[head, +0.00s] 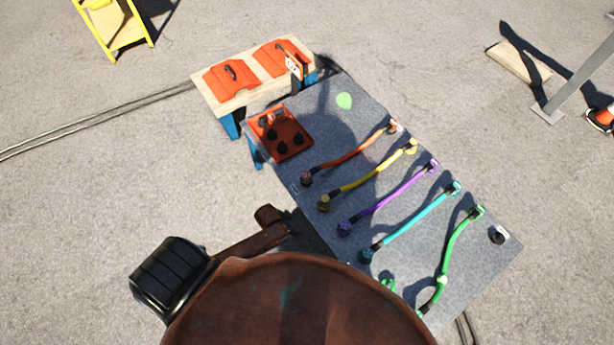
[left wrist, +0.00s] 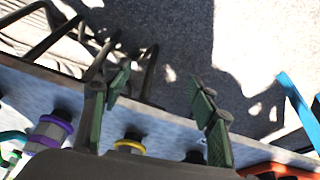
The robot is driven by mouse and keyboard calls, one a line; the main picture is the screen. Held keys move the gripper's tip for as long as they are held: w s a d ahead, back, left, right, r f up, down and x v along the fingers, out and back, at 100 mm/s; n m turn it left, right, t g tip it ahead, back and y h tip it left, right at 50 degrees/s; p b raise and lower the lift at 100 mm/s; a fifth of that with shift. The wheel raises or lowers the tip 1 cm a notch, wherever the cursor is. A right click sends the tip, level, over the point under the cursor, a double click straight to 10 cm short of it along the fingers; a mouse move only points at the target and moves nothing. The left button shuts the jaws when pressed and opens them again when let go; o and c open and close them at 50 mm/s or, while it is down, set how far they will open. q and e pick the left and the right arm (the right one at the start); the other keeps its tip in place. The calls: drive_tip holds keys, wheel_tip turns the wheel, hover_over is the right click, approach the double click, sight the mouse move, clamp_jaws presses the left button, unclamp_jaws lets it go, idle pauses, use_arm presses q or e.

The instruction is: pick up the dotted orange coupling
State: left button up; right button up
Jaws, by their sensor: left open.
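The orange cable (head: 350,156) lies across the grey table. It has a dark reddish coupling (head: 306,178) at its near end and an orange coupling (head: 393,126) at its far end. Dots cannot be made out on either. My left gripper (head: 300,238) is at the table's near edge, dark and partly hidden by my arm. In the left wrist view its green-padded fingers (left wrist: 160,95) are spread with nothing between them. A yellow-ringed coupling (left wrist: 130,143) and a dark coupling end (left wrist: 195,157) show low behind the fingers. My right gripper is out of view.
Yellow (head: 370,183), purple (head: 392,197), cyan (head: 412,222) and green (head: 454,245) cables lie beside the orange one. An orange tray (head: 300,140) with black knobs sits at the table's left. A bench (head: 213,76) with orange lids stands behind it.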

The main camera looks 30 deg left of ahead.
use_arm(q)
drive_tip(key=w+d+r+m, duration=0.1)
drive_tip(key=w+d+r, duration=0.35)
drive_tip(key=r, duration=0.35)
wheel_tip(320, 180, up, 5)
hover_over(307, 174)
drive_tip(key=s+a, duration=0.2)
drive_tip(key=shift+s+d+r, duration=0.1)
drive_tip(key=shift+s+d, duration=0.05)
drive_tip(key=shift+d, duration=0.05)
drive_tip(key=shift+f, duration=0.4)
drive_tip(key=b+x, duration=0.1)
drive_tip(key=x, duration=0.1)
drive_tip(key=b+x, duration=0.1)
drive_tip(key=x, duration=0.3)
drive_tip(key=shift+w+d+f+b, duration=0.3)
drive_tip(key=shift+d+b, duration=0.05)
drive_tip(key=shift+b, duration=0.05)
drive_tip(key=shift+r+t, duration=0.1)
drive_tip(key=shift+t, duration=0.2)
drive_tip(key=shift+c, duration=0.3)
